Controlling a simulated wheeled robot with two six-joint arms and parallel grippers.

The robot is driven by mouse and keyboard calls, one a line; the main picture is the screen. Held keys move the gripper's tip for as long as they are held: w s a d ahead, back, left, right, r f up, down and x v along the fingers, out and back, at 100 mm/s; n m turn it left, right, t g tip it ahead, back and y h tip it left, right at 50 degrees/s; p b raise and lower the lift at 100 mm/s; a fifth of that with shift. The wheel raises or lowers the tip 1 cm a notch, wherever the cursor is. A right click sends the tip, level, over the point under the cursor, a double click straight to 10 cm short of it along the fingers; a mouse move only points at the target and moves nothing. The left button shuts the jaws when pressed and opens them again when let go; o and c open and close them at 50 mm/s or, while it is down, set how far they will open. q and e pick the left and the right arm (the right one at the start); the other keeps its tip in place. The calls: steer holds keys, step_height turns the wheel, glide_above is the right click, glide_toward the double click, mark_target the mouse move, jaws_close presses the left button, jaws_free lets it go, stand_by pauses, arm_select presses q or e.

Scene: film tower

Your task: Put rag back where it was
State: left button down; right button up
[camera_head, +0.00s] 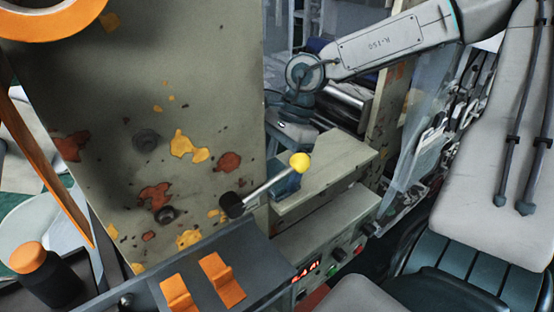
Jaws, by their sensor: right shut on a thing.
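My right gripper (293,125) hangs from the grey arm that comes in from the upper right. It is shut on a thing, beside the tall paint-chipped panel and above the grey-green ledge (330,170). Its fingertips are small and partly hidden, so I cannot make out what it holds. I cannot identify a rag for certain. A dark blue patch (317,45) shows behind the arm, and a small blue piece (287,185) shows under the yellow-knobbed lever (299,162). My left gripper is not in view.
The tall chipped panel (190,90) blocks the left middle. The lever sticks out at its lower right. A control box with a red display (304,272) sits below the ledge. An orange-capped bottle (35,272) stands at lower left. A translucent sheet (425,125) hangs right of the ledge.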

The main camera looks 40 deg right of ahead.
steer(key=o, duration=0.6)
steer(key=shift+s+d, duration=0.1)
steer(key=shift+d+r, duration=0.15)
steer(key=shift+r, duration=0.35)
steer(key=shift+b+v, duration=1.65)
steer(key=shift+v, duration=3.85)
